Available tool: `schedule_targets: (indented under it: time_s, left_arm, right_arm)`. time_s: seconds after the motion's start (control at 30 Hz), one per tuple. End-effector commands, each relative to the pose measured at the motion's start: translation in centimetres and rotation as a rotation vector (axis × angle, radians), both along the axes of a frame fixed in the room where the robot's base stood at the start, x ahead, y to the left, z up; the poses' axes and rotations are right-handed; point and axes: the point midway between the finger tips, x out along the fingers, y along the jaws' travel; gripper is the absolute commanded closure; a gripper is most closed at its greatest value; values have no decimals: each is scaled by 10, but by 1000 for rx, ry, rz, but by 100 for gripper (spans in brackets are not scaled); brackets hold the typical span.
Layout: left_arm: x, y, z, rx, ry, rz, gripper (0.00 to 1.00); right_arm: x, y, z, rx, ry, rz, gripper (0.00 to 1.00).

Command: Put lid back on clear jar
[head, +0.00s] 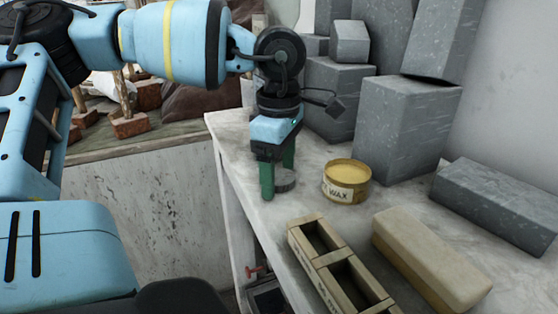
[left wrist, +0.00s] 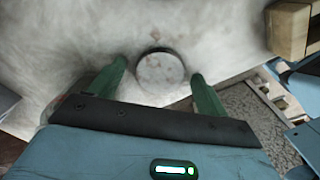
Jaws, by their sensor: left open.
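A small, low, round grey piece (head: 286,183) sits on the pale worktop near its left edge. In the left wrist view it shows as a disc (left wrist: 160,72) with a dark rim and a pale middle. I cannot tell whether it is the lid or the clear jar, and I make out no other clear jar. My left gripper (head: 277,181) points down at it with green fingers. In the left wrist view the fingers (left wrist: 158,74) are apart, one on each side of the disc, with gaps showing. One finger partly hides the piece in the head view. My right gripper is not in view.
A yellow wax tin (head: 346,181) stands just right of the piece. A wooden compartment box (head: 305,243) and a tan block (head: 430,258) lie nearer. Grey stone blocks (head: 408,125) crowd the back and right. The worktop's left edge (head: 226,172) is close.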

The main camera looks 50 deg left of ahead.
Motion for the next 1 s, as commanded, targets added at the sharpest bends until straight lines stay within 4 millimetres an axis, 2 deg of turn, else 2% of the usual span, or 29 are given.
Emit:
schedule_targets:
  time_s: [0.17,0.2,0.53,0.83,1.0]
  left_arm:
    - [0,0,0,0,0,0,23]
    - [0,0,1,0,0,0,26]
    - [0,0,1,0,0,0,69]
    - [0,0,2,0,-1,0,70]
    - [1,0,20,1,-3,2,70]
  right_arm:
    - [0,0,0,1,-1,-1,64]
    - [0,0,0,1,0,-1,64]
    - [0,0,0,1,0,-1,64]
    - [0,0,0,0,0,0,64]
    - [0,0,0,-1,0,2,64]
